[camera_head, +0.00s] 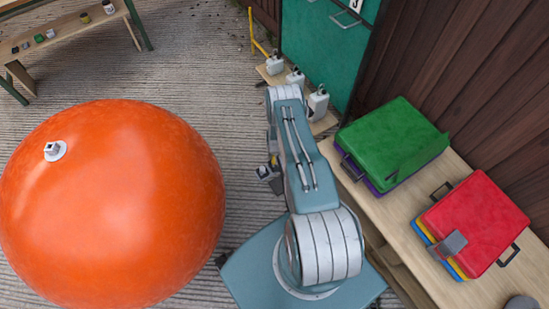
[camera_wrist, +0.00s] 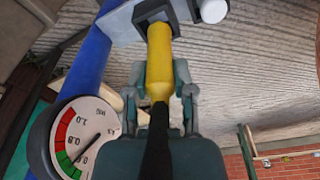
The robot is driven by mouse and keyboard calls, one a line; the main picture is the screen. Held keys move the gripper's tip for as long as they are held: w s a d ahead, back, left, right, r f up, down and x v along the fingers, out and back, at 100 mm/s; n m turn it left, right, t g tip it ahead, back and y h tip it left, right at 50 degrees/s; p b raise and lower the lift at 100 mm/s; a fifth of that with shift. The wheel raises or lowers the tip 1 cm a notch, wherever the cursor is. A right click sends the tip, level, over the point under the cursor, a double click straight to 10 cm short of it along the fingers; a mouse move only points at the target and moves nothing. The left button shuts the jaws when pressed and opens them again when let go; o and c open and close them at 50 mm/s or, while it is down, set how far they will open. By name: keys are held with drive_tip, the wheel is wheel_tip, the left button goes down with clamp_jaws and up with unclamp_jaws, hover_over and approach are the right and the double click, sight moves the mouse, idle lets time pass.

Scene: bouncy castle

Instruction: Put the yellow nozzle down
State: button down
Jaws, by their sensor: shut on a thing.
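The yellow nozzle (camera_wrist: 159,62) stands upright in the middle of the wrist view. My gripper (camera_wrist: 160,88) is shut on it, with a finger on each side. A dark strip, perhaps a hose, runs down from its lower end. Its upper end meets a dark square piece beside a pale grey bar (camera_wrist: 122,22); I cannot tell whether they are joined. In the camera_head view a small yellow bit of the nozzle (camera_head: 273,161) shows left of my arm, with a grey block (camera_head: 265,172) at it. My gripper is mostly hidden there behind my arm.
A big orange ball (camera_head: 120,200) with a pale valve (camera_head: 54,151) fills the left. A bench (camera_head: 355,178) at right carries a green case (camera_head: 392,140) and a red case (camera_head: 475,220). A pressure gauge (camera_wrist: 80,140) and blue tube (camera_wrist: 88,65) are close by at left in the wrist view.

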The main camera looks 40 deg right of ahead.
sight(274, 158)
drive_tip(key=shift+w+d+f, duration=0.2)
drive_tip(key=shift+f, duration=0.2)
drive_tip(key=shift+w+d+f, duration=0.15)
drive_tip(key=shift+w+f, duration=0.05)
drive_tip(key=shift+f, duration=1.65)
drive_tip(key=shift+c, duration=2.3)
unclamp_jaws()
